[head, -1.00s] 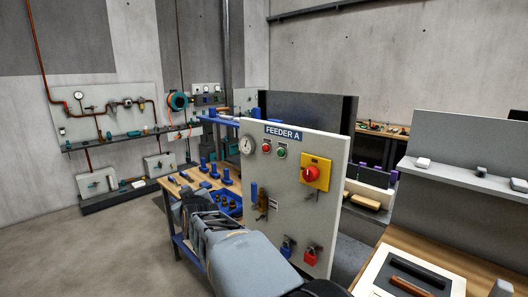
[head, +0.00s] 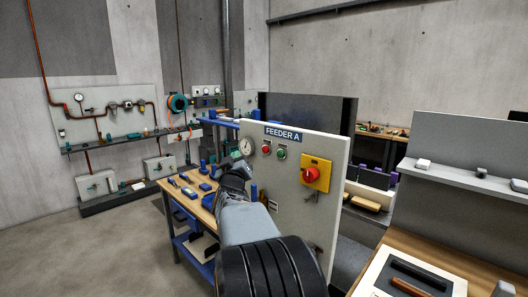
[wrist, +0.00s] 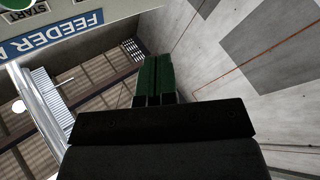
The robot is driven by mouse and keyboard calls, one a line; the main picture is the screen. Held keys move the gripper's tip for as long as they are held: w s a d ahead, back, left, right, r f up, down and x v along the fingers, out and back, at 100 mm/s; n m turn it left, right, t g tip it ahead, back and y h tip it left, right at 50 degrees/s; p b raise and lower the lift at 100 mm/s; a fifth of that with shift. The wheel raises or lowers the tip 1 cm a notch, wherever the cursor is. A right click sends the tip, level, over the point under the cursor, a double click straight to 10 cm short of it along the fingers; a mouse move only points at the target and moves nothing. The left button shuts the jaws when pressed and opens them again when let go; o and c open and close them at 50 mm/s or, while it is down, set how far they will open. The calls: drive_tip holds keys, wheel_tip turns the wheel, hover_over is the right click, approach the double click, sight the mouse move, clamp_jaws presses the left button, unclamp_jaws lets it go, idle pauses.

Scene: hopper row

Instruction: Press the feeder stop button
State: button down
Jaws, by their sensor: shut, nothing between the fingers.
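The white FEEDER A panel (head: 325,210) stands upright in the middle of the head view. A small red button (head: 265,149) sits near its top, left of a green button (head: 281,154). The red button's label is too small to read. My gripper (head: 243,166) is in front of the panel's left side, below the gauge and lower left of the red button. In the wrist view my gripper (wrist: 153,62) is shut and empty, its dark green fingers together. The green button (wrist: 16,4) and START label (wrist: 25,16) show there at the top left; the red button does not.
A gauge (head: 246,146) is left of the red button. A red rotary switch (head: 311,174) on a yellow plate (head: 323,163) is on the right. A wooden workbench (head: 178,184) with blue parts stands behind, left. My arm hides the panel's lower left.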

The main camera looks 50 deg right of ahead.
sight(265, 150)
drive_tip(key=d, duration=0.8)
drive_tip(key=shift+s+d, duration=0.3)
drive_tip(key=shift+d, duration=0.05)
drive_tip(key=shift+d, duration=0.15)
idle(1.9)
drive_tip(key=shift+d+b, duration=0.3)
drive_tip(key=shift+d, duration=0.45)
idle(0.7)
drive_tip(key=shift+a+b, duration=0.2)
drive_tip(key=shift+b, duration=0.15)
drive_tip(key=shift+a+b, duration=0.4)
drive_tip(key=shift+a, duration=0.3)
